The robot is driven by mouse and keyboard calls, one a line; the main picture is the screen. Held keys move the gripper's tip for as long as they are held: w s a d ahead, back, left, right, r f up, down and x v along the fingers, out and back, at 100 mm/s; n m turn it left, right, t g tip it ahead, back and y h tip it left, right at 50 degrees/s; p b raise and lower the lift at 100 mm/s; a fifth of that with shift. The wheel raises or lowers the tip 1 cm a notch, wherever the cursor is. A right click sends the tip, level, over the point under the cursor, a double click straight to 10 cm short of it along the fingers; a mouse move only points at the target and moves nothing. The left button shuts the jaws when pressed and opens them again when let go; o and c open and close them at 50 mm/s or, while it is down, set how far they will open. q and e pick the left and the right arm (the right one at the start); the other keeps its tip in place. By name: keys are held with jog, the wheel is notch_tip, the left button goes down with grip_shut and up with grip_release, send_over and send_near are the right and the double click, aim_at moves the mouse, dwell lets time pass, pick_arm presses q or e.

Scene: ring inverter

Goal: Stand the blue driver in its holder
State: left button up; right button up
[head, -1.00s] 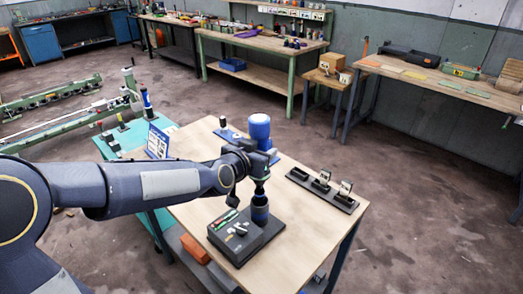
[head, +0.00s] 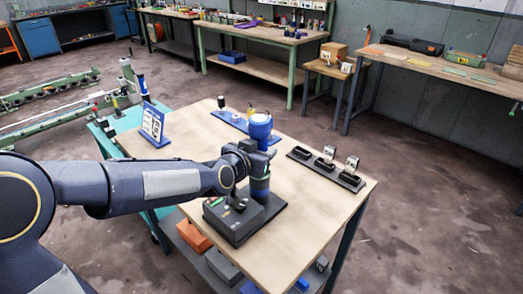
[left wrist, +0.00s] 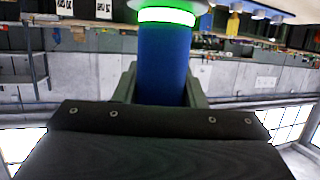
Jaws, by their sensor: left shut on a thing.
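The blue driver (head: 260,128) stands upright in the head view, its wide blue top above my left gripper (head: 260,158). The left gripper is shut on it. In the left wrist view, the driver's blue body (left wrist: 164,65) with a glowing green ring sits between the fingers. My right gripper is not in view.
A black box (head: 232,222) with small coloured items on top adjoins the holder. A black rack (head: 327,169) with upright cards stands to the right. A blue tray (head: 230,120) and a blue-framed sign (head: 153,124) are at the back. The wooden tabletop (head: 310,205) is clear at right.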

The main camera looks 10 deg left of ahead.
pick_arm(q)
jog(key=shift+f, duration=0.1)
dwell(0.7)
jog(key=o, duration=1.2)
jog(key=shift+s+f, duration=0.1)
jog(key=shift+f, duration=0.15)
jog(key=s+a+f+n+g+p, duration=0.1)
jog(key=s+a+g, duration=0.1)
jog(key=s, duration=0.9)
jog(key=s+a+f+n+g+p, duration=0.1)
jog(key=s+a+n+g, duration=0.1)
jog(key=s, duration=0.9)
jog(key=s+a+f+n+g+p, duration=0.1)
jog(key=s+a, duration=0.4)
jog(key=s, duration=0.6)
jog(key=f+n+g, duration=0.1)
jog(key=g, duration=0.1)
jog(key=shift+s+a+g+y, duration=0.15)
jog(key=shift+a+g+y, duration=0.15)
jog(key=shift+g, duration=0.1)
